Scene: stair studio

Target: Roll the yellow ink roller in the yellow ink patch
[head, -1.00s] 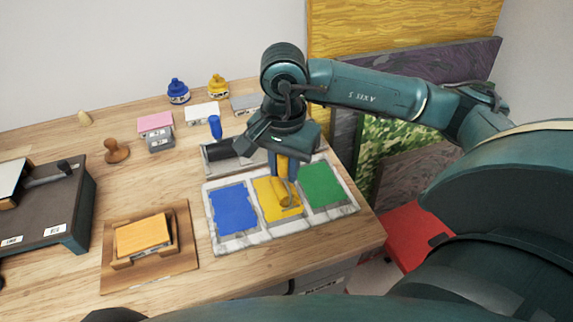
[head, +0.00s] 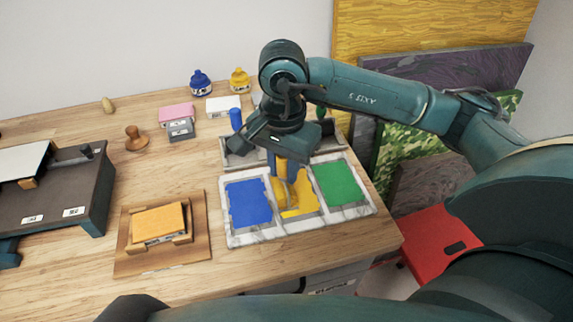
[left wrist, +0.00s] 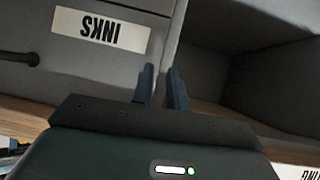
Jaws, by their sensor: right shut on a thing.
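My right gripper (head: 284,160) is shut on the yellow ink roller (head: 282,190) and holds it upright, roller end down. The roller is over the left part of the yellow ink patch (head: 303,203), close to the divider beside the blue patch. I cannot tell whether it touches the ink. The patch is the middle one in a pale marble tray (head: 284,231), and the gripper and roller hide part of it. In the left wrist view my left gripper (left wrist: 160,72) is empty, its fingers a narrow gap apart, in front of grey drawers.
A blue patch (head: 248,201) and a green patch (head: 339,182) flank the yellow one. A blue-handled roller (head: 236,119) stands in the rack behind. A wooden block holder (head: 160,227) and a press (head: 50,195) are left. A red stool (head: 428,243) is right of the table.

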